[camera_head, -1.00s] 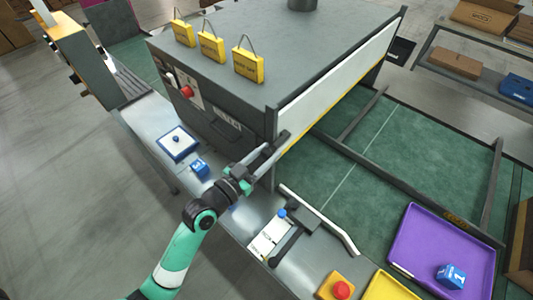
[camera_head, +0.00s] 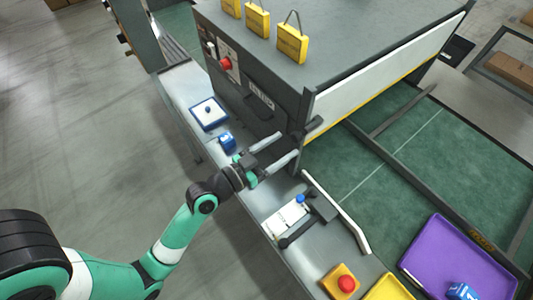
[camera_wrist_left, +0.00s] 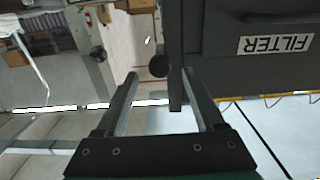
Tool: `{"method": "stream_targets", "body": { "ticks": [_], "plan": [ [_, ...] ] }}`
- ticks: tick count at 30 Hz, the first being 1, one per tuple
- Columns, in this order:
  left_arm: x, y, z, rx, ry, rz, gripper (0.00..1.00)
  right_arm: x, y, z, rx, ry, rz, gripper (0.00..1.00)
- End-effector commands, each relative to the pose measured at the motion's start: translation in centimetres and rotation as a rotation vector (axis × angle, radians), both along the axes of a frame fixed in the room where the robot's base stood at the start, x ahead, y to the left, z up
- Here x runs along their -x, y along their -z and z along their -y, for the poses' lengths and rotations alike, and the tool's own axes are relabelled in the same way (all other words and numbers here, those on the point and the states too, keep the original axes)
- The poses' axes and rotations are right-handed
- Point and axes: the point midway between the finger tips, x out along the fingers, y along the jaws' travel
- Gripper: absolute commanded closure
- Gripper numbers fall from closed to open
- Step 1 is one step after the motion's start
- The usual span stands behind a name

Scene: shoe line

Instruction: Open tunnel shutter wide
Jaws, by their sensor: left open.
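The tunnel shutter (camera_head: 395,75) is a white panel with a yellow lower edge on the right side of the grey tunnel (camera_head: 340,30). It hangs some way above the green belt, leaving a gap. A dark knobbed handle (camera_head: 314,125) sticks out at the tunnel's near corner, by the panel's lower end. My left gripper (camera_head: 289,145) is open and empty, its fingers pointing at that corner just left of the handle. In the left wrist view, a round dark knob (camera_wrist_left: 158,66) shows between the fingertips of my left gripper (camera_wrist_left: 160,82); contact cannot be told. My right gripper is out of view.
A metal ledge (camera_head: 255,208) runs below, with a blue cube (camera_head: 227,142), a blue-rimmed tray (camera_head: 209,113), a clamp-like fixture (camera_head: 322,206) and a red button (camera_head: 346,284). A purple tray (camera_head: 440,255) is at lower right. The green belt (camera_head: 365,165) is mostly clear.

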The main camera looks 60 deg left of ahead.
Motion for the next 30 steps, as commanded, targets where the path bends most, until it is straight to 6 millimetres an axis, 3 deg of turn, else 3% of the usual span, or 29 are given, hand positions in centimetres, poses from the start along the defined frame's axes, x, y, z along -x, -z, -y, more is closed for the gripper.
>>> {"method": "stream_targets", "body": {
  "ticks": [3, 9, 30],
  "plan": [
    [2.9, 0.3, 0.2, 0.001, -0.003, -0.003, 0.30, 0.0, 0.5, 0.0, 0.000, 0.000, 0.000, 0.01],
    [5.8, 0.1, 0.5, 0.000, -0.002, 0.000, 0.30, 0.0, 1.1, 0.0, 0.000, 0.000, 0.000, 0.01],
    [5.9, -0.3, 1.2, -0.004, 0.019, 0.008, 0.30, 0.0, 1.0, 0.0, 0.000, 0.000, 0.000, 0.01]
  ]
}}
